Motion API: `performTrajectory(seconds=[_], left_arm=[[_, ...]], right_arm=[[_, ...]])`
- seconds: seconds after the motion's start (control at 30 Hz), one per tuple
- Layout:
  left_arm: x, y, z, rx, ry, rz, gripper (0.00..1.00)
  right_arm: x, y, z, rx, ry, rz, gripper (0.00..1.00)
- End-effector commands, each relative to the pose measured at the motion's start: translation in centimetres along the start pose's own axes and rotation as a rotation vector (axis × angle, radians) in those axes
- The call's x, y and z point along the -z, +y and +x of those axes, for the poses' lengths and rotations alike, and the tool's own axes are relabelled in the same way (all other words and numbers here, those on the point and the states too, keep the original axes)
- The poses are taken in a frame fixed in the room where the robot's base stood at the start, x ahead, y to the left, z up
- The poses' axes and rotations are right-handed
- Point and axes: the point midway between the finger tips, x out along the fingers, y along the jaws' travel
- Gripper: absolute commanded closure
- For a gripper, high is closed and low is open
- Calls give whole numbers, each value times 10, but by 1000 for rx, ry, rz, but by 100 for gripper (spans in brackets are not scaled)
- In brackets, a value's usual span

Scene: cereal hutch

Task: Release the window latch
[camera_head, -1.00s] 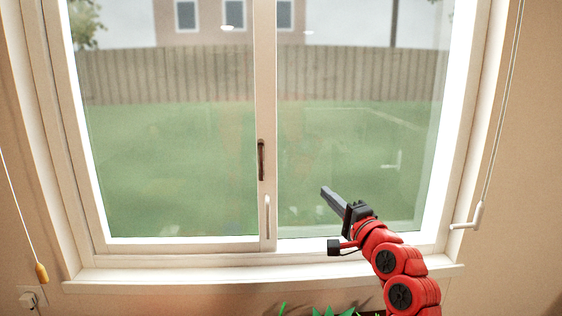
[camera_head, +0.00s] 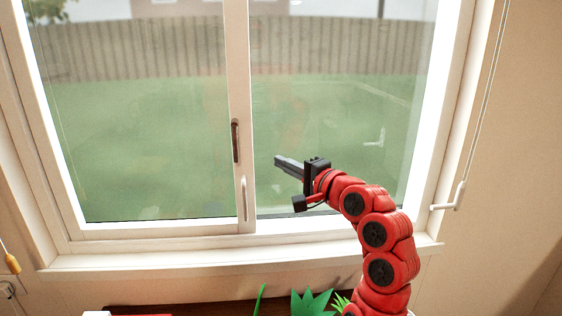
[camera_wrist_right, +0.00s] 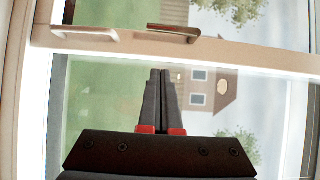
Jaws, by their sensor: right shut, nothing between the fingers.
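The window's middle stile (camera_head: 241,90) carries a dark brown handle (camera_head: 235,140) and, below it, a white lever (camera_head: 245,198) that stands upright along the stile. I take the white lever for the latch. My right gripper (camera_head: 277,160) is shut and empty, to the right of the stile, at a height between handle and lever, pointing left. It touches neither as far as I can see. In the right wrist view the shut fingers (camera_wrist_right: 161,74) point at the stile, with the brown handle (camera_wrist_right: 173,33) and the pale lever (camera_wrist_right: 85,33) ahead. My left gripper is out of view.
The window sill (camera_head: 240,262) runs below the window. Green plant leaves (camera_head: 312,302) stand in front of it. A blind cord with a white crank (camera_head: 458,197) hangs at the right, and a cord with a yellow tassel (camera_head: 12,263) at the left.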

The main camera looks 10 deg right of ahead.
Motion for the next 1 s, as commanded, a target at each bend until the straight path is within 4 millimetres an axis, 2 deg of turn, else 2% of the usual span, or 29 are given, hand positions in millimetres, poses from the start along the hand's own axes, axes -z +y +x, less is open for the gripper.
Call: performTrajectory(seconds=[0.2,0.33,0.4,0.63,1.0], left_arm=[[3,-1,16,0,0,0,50],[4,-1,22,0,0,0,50],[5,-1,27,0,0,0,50],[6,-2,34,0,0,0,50],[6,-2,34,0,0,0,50]], right_arm=[[-2,-5,49,-1,-3,-1,100],[-1,-3,72,-2,-2,-1,100],[-11,-4,80,1,-3,-1,100],[-26,-3,95,2,0,-2,100],[-29,-2,97,3,0,-2,100]])
